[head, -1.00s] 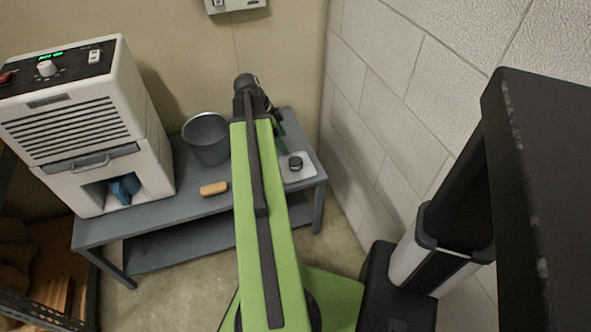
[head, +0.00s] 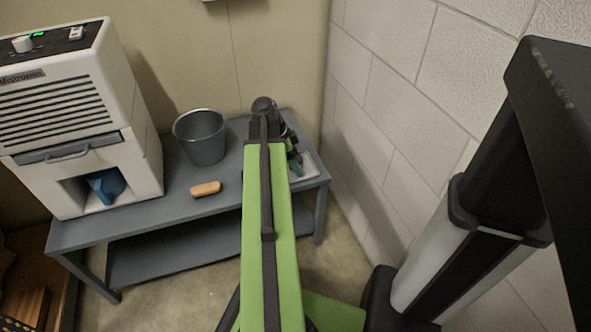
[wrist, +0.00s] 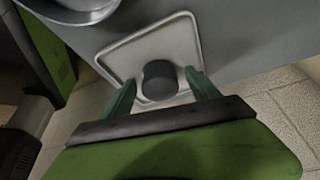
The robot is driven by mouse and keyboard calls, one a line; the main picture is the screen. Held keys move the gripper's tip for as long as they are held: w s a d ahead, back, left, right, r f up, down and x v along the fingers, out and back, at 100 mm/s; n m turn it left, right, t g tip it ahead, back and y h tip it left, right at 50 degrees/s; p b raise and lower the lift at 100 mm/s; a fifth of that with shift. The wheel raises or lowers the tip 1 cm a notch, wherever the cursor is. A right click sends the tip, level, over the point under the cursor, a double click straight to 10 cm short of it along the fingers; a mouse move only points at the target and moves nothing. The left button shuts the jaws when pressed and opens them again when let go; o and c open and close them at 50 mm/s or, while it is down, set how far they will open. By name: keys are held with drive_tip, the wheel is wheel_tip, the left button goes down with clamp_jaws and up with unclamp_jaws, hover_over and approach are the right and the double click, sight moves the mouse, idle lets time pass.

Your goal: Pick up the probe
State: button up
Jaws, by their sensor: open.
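A short dark cylinder (wrist: 160,82), which may be the probe, stands on a pale rimmed tray (wrist: 118,60) in the wrist view. My gripper (wrist: 161,77) is open, with one green finger on each side of the cylinder in that picture. I cannot tell how far the fingers are above the tray, and I see no grip on the cylinder. In the head view my gripper (head: 294,160) is over the tray (head: 309,166) at the right end of the grey bench. The cylinder is hidden there behind my arm.
The grey bench (head: 150,214) carries a grey bucket (head: 203,140), a tan block (head: 206,189) and a white machine (head: 65,120) with a blue scoop (head: 106,186) in its opening. A block wall (head: 400,110) rises close to the right of the bench.

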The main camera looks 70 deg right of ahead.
sight(300, 158)
drive_tip(key=shift+r, duration=0.15)
drive_tip(key=c, duration=1.5)
drive_tip(key=shift+r, duration=0.1)
wheel_tip(300, 158, up, 5)
drive_tip(key=p, duration=0.5)
drive_tip(key=shift+f, duration=0.2)
drive_tip(key=s+a+r+p, duration=0.2)
drive_tip(key=s+r+p, duration=0.4)
drive_tip(key=s, duration=0.6)
drive_tip(key=r+p, duration=2.8)
drive_tip(key=shift+w+a+r, duration=0.15)
drive_tip(key=shift+w, duration=0.15)
